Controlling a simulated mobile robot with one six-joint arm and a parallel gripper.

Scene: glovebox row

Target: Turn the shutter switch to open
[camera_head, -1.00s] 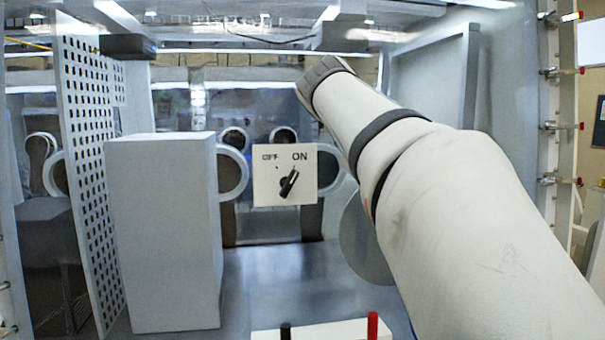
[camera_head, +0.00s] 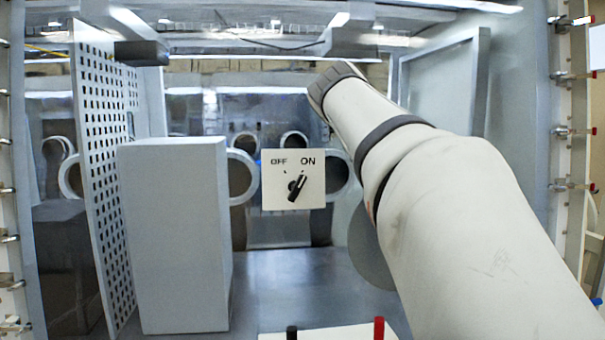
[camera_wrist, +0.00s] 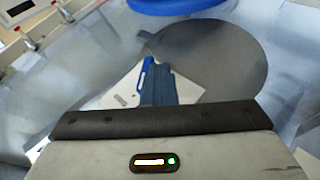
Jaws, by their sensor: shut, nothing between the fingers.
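A white square switch plate (camera_head: 315,190) hangs upright in the middle of the head view, marked OFF at left and ON at right. Its black knob (camera_head: 298,189) is tilted, with its upper end leaning right, toward ON. No word about a shutter can be read on it. My gripper (camera_wrist: 158,78) shows in the wrist view as a dark grey shape above the black wrist bar. It is shut and empty. A white panel with a blue strip lies beneath or behind it. The gripper is not visible in the head view, where my arm slants up at right. The switch cannot be identified in the wrist view.
A tall grey box (camera_head: 175,235) and a perforated panel (camera_head: 105,165) stand at left. A white base with black and red posts (camera_head: 379,328) is at the bottom. A grey disc (camera_wrist: 210,60) lies near my gripper. Grey floor is clear right of the box.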

